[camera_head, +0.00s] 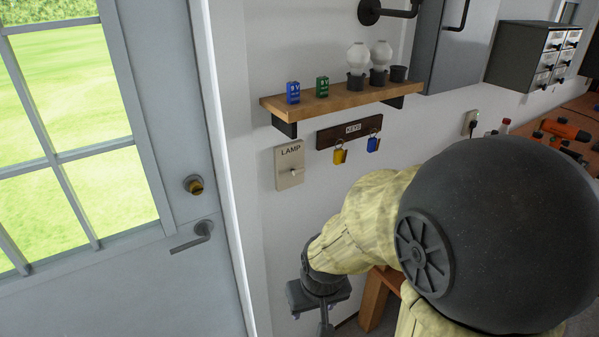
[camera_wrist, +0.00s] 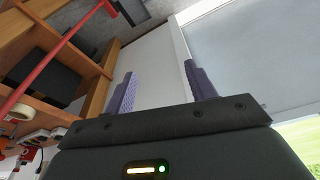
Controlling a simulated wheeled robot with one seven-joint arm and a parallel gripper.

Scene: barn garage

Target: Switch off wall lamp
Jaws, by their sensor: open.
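A beige switch plate marked LAMP (camera_head: 289,158) is on the white wall, right of the door frame. Its small toggle (camera_head: 292,172) sticks out from the lower half; I cannot tell whether it is up or down. A black pipe-like fixture (camera_head: 370,12) is on the wall at the top, cut off by the picture edge; I cannot tell whether it is the lamp. My gripper (camera_head: 318,306) is low by the wall, below and apart from the plate. In the wrist view its two fingers (camera_wrist: 160,84) are spread with nothing between them. The plate does not show there.
A wooden shelf (camera_head: 345,98) with bulbs and small boxes juts out above the plate. A key rack (camera_head: 349,132) with two keys hangs right of it. The grey door (camera_head: 190,262) with a lever handle (camera_head: 194,237) is at left. A workbench (camera_head: 578,112) is at right.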

